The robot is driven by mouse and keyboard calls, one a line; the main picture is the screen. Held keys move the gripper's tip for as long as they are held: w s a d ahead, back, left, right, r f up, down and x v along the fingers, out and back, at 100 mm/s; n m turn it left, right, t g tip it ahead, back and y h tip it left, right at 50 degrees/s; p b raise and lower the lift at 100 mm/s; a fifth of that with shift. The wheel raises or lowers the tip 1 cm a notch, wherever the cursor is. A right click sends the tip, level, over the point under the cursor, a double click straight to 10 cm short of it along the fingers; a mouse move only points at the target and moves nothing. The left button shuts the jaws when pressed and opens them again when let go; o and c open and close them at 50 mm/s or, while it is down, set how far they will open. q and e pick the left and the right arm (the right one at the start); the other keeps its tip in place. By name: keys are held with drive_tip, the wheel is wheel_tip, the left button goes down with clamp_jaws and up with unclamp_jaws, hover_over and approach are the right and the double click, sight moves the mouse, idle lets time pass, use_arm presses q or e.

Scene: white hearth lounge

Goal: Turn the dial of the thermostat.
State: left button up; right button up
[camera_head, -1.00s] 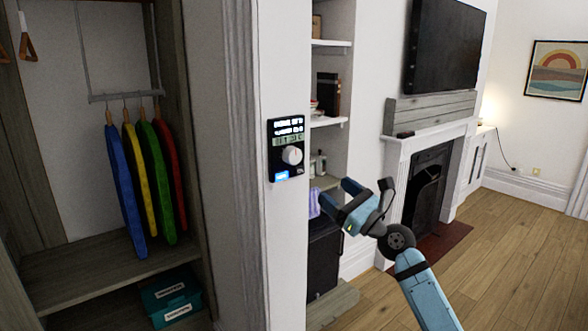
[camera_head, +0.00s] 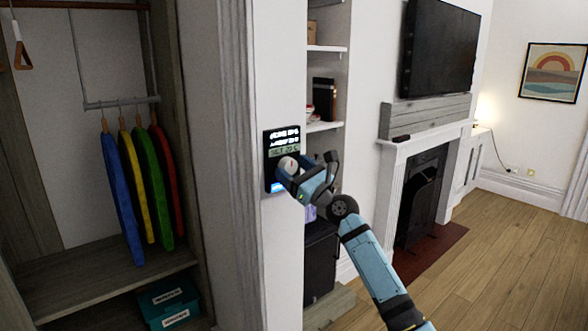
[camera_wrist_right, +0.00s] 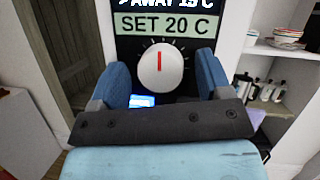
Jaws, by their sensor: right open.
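The black thermostat (camera_head: 268,165) is on the white wall end beside the wardrobe. Its dial (camera_head: 288,164) is a round light knob, partly behind my right gripper in the head view. In the right wrist view the dial (camera_wrist_right: 161,70) has a red mark pointing straight up, and the display (camera_wrist_right: 165,25) above it reads "SET 20 C". My right gripper (camera_head: 307,166) is open, with one blue finger on each side of the dial; gaps show between the fingers and the dial. My left gripper is out of view.
A wardrobe with coloured garments (camera_head: 120,195) on hangers and a teal box (camera_head: 170,302) stands at left. Shelves (camera_head: 325,127) are recessed just right of the thermostat. A fireplace (camera_head: 420,195) and open wood floor (camera_head: 490,270) lie further right.

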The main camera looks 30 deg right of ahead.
drive_tip(key=c, duration=0.9)
drive_tip(key=shift+f+n, duration=0.1)
drive_tip(key=shift+n, duration=0.2)
